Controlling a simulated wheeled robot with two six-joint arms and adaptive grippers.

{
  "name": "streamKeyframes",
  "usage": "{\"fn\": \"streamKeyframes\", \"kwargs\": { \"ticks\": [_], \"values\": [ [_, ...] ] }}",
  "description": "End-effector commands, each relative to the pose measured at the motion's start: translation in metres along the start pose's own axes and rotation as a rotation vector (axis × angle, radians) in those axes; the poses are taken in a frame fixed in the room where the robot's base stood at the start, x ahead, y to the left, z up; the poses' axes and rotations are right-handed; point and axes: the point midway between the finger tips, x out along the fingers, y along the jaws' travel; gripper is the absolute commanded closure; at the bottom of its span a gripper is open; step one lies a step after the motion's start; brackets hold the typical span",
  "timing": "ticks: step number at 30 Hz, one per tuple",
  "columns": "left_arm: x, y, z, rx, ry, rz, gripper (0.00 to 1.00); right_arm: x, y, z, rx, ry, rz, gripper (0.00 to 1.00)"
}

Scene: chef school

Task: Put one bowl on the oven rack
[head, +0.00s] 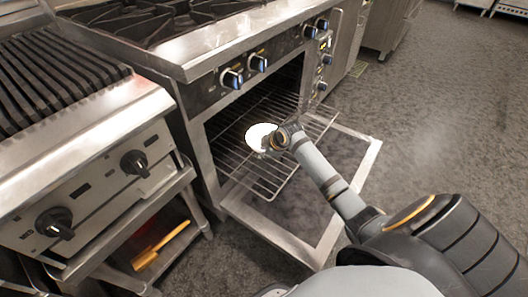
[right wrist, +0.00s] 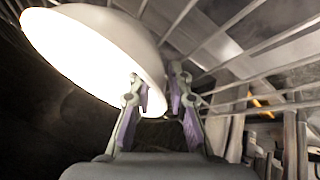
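A white bowl (head: 262,137) is at the open oven, over the wire oven rack (head: 284,108), which is pulled partly out. I cannot tell whether the bowl touches the rack. My right gripper (head: 274,142) is at the bowl's right side. In the right wrist view the bowl (right wrist: 95,50) fills the upper left, tilted in the picture. The right gripper's fingers (right wrist: 156,95) are on either side of the bowl's wall near its rim, one inside and one outside, and appear shut on it. The rack's bars (right wrist: 225,60) show beyond. My left gripper is not in view.
The oven door (head: 345,160) is folded down below the rack. The range's knob panel (head: 258,63) overhangs the oven opening. A grill (head: 130,165) stands at the left, with a yellow-handled item (head: 160,245) on its lower shelf. Open floor lies to the right.

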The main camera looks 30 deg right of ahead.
Motion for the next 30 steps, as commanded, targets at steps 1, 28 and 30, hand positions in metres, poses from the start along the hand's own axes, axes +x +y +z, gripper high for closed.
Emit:
{"fn": "streamKeyframes", "kwargs": {
  "ticks": [1, 28, 30],
  "values": [
    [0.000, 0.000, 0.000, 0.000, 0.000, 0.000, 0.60, 0.000, 0.000, 0.000, 0.000, 0.000, 0.000, 0.72],
    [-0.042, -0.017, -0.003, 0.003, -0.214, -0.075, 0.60, -0.117, 0.003, -0.001, -0.003, -0.002, 0.001, 0.72],
    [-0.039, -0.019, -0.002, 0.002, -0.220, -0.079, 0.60, -0.121, 0.002, -0.001, -0.001, -0.002, 0.000, 0.72]
  ]
}}
